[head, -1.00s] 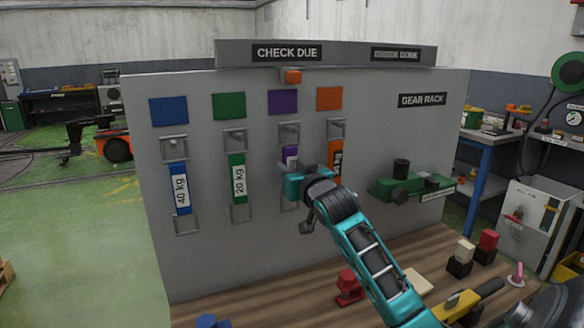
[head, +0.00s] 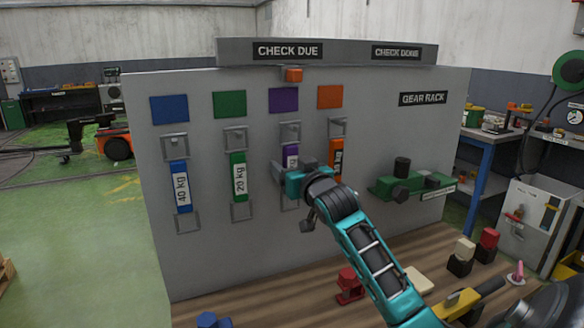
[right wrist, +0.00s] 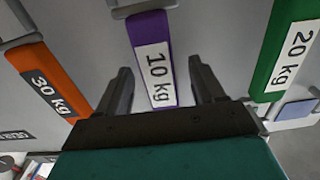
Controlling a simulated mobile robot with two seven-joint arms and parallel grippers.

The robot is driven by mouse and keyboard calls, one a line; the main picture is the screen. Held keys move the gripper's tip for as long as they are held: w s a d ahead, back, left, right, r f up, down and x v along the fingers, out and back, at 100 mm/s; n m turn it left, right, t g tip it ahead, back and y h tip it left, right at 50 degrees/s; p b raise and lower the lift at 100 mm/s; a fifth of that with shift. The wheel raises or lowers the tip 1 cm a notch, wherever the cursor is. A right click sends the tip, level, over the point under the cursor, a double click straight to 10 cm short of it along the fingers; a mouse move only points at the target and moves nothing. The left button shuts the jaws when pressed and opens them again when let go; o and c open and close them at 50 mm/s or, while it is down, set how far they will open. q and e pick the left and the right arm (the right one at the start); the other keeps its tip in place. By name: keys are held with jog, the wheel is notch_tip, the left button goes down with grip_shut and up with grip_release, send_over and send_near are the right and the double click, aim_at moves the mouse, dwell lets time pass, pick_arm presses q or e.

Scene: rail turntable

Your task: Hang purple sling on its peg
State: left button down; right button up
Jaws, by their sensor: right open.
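The purple sling (head: 291,151), labelled 10 kg, hangs upright on the grey board below the purple panel (head: 283,99). A grey metal fitting (head: 289,131) shows at its top; I cannot tell exactly how it sits on the peg. My right gripper (head: 290,166) is at the sling's lower part and covers some of it in the head view. In the right wrist view, the purple sling (right wrist: 151,58) lies between the two open fingers (right wrist: 160,88), with a gap on each side. My left gripper is not in view.
The green 20 kg sling (head: 238,178) and blue 40 kg sling (head: 180,187) hang to the left. The orange sling (head: 336,155) hangs close on the right, partly behind my gripper. A green device (head: 410,187) sits further right. Several small objects stand on the wooden bench (head: 250,305).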

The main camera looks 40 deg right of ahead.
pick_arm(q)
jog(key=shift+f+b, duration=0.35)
pick_arm(e)
jog(key=v, duration=1.3)
